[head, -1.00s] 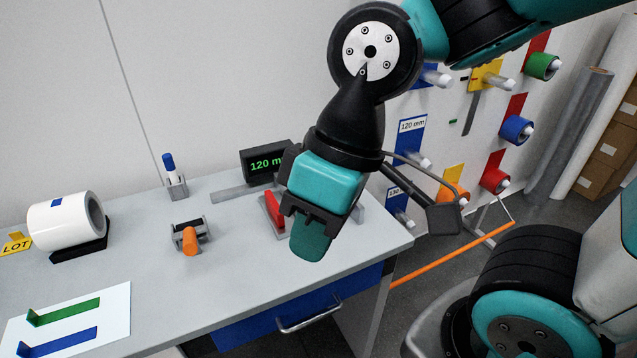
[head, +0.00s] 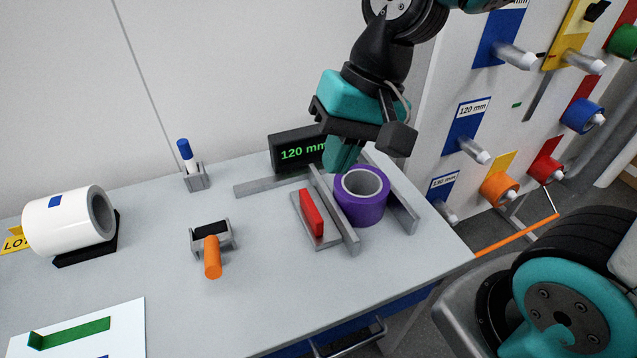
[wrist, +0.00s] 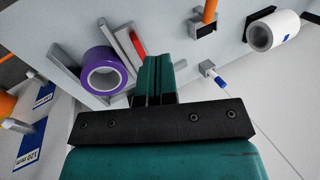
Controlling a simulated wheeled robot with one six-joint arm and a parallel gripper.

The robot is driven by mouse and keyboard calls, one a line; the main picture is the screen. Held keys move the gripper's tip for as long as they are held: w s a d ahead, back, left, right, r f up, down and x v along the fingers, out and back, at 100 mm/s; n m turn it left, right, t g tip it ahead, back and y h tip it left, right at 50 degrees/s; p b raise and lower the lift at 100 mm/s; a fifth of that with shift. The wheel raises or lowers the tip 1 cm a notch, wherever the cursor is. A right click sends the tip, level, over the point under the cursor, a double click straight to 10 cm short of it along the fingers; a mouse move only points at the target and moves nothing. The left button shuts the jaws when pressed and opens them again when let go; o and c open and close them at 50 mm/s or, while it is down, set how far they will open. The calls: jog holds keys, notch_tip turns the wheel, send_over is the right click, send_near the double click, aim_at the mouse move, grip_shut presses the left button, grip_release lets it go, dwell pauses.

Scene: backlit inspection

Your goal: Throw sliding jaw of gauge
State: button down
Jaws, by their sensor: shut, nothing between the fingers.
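A red upright piece (head: 312,213) stands on a grey plate beside the left bar (head: 335,212), which looks like the sliding jaw. A purple roll (head: 372,214) sits between this bar and the right bar (head: 399,200). Whether both bars touch the roll, I cannot tell. My gripper (head: 342,168) is shut and empty, at the back of the roll. In the wrist view its fingers (wrist: 154,72) are together beside the purple roll (wrist: 97,77) and partly hide the red piece (wrist: 137,42).
An orange-handled tool (head: 212,256) in a holder and a blue-capped marker (head: 186,153) stand left of the gauge. A white roll (head: 62,220) lies on a black cradle further left. A wall rack with colored rolls (head: 500,190) is at right.

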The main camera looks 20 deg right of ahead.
jog(key=w+d+f+m, duration=0.2)
jog(key=w+f+m, duration=0.1)
jog(key=w+m, duration=0.1)
jog(key=w+d+f+m, duration=0.2)
jog(key=w+f+m, duration=0.2)
jog(key=m, duration=0.3)
jog(key=w+d+f+m, duration=0.3)
jog(key=w+m, duration=0.1)
jog(key=m, duration=0.1)
jog(key=shift+w+f+m, duration=0.3)
jog(key=shift+w+f, duration=0.05)
jog(key=shift+f, duration=0.35)
send_over(322, 211)
notch_tip(322, 211, down, 9)
jog(key=shift+r, duration=0.2)
